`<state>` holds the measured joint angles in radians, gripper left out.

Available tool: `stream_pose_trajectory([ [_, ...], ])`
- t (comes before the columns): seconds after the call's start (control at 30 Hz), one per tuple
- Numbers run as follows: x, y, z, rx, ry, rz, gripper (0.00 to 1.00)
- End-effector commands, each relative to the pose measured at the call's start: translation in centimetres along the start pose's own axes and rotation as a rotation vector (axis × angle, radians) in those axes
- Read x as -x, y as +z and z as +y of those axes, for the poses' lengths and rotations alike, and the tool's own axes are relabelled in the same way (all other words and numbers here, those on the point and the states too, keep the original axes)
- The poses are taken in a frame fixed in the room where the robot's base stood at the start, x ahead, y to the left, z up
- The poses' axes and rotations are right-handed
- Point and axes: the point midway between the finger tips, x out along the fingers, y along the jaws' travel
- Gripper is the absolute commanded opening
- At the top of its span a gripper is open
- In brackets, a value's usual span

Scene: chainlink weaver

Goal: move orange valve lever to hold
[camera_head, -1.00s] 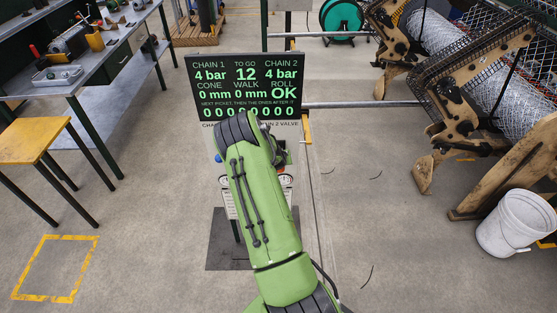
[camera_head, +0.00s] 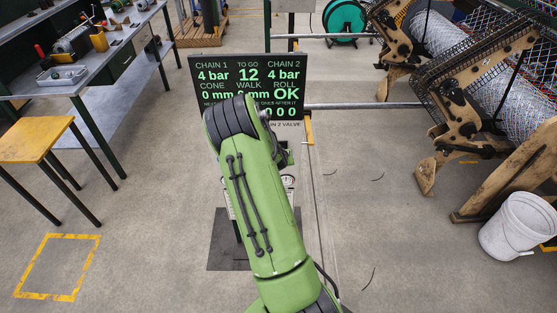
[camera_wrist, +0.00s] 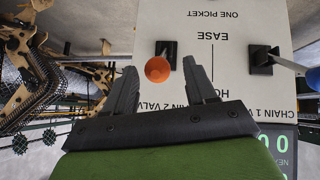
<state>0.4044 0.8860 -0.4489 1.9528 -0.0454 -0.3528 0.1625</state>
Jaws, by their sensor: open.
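The orange valve lever shows in the wrist view as a round orange knob (camera_wrist: 157,69) in front of a black mount (camera_wrist: 167,50) on a pale panel (camera_wrist: 225,20). The wrist picture is upside down, and the panel reads ONE PICKET, EASE and a partly hidden HO. Which mark the lever points at I cannot tell. My gripper (camera_wrist: 161,64) is open, with one finger on each side of the knob in the picture. Gaps show between knob and fingers; contact is not visible. In the head view my arm hides the gripper and lever.
A second lever with a blue knob (camera_wrist: 314,78) is at the wrist view's right edge. The display board (camera_head: 225,68) stands behind my arm. A white bucket (camera_head: 515,228) and the weaving machine (camera_head: 455,130) are right, a yellow stool (camera_head: 38,140) left.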

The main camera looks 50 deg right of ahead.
Motion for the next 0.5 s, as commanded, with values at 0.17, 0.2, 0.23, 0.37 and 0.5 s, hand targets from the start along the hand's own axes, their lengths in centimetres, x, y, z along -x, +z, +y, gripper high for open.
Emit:
stream_pose_trajectory([
  [0.17, 5.1, -0.1, 0.0, 0.0, -0.001, 0.002, 0.56],
  [0.2, 6.0, 0.0, 0.0, 0.0, -0.001, 0.001, 0.56],
  [0.23, 6.6, 0.0, 0.0, 0.0, -0.001, 0.001, 0.56],
  [0.37, 8.2, 0.1, 0.0, 0.001, 0.001, -0.002, 0.56],
  [0.5, 8.7, 0.1, 0.1, 0.001, 0.002, -0.002, 0.56],
])
